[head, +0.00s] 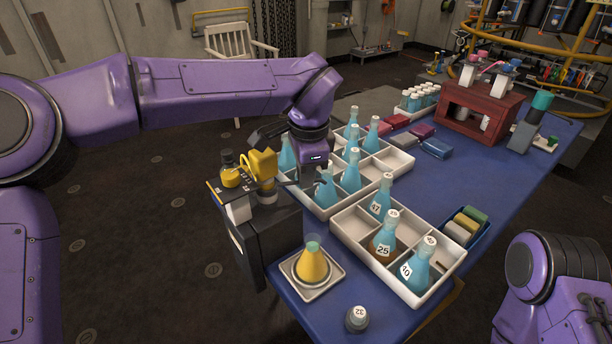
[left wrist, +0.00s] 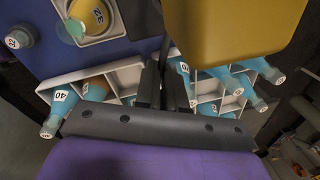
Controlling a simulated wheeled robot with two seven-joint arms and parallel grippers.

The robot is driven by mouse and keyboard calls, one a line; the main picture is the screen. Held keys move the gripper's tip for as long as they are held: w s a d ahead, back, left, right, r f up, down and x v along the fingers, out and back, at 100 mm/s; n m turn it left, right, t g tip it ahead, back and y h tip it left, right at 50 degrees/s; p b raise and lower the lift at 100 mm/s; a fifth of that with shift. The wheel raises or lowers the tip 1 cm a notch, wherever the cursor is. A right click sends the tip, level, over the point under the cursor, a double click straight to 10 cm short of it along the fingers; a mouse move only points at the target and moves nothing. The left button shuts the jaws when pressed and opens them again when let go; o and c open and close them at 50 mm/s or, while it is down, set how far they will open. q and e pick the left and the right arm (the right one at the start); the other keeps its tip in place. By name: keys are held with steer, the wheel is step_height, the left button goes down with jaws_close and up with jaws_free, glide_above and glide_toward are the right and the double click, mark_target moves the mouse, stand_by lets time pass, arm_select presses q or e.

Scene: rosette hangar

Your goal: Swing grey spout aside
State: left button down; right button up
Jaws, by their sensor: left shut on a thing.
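My left gripper (head: 322,186) reaches in from the left and hangs above the far white crate, to the right of the yellow and black dispenser (head: 262,165). Its dark fingers are close together in the left wrist view (left wrist: 160,85), with the dispenser's yellow housing (left wrist: 240,30) close beside them. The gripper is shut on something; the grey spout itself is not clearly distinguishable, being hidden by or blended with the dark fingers. A flask of yellow liquid (head: 312,264) stands on a small white-rimmed plate (head: 328,286) in front of the dispenser. My right gripper is out of view.
A dark stopper (head: 357,319) numbered 32 stands at the front. A red rack (head: 480,112) is at the back.

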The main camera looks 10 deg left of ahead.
arm_select(q)
steer(key=shift+r, duration=0.1)
steer(key=c, duration=1.2)
jaws_free()
steer(key=r, duration=0.3)
steer(key=s+r, duration=0.1)
steer(key=r, duration=0.6)
steer(key=shift+s+d+r+p, duration=0.15)
steer(key=shift+s+d+p, duration=0.1)
steer(key=shift+d+p, duration=0.15)
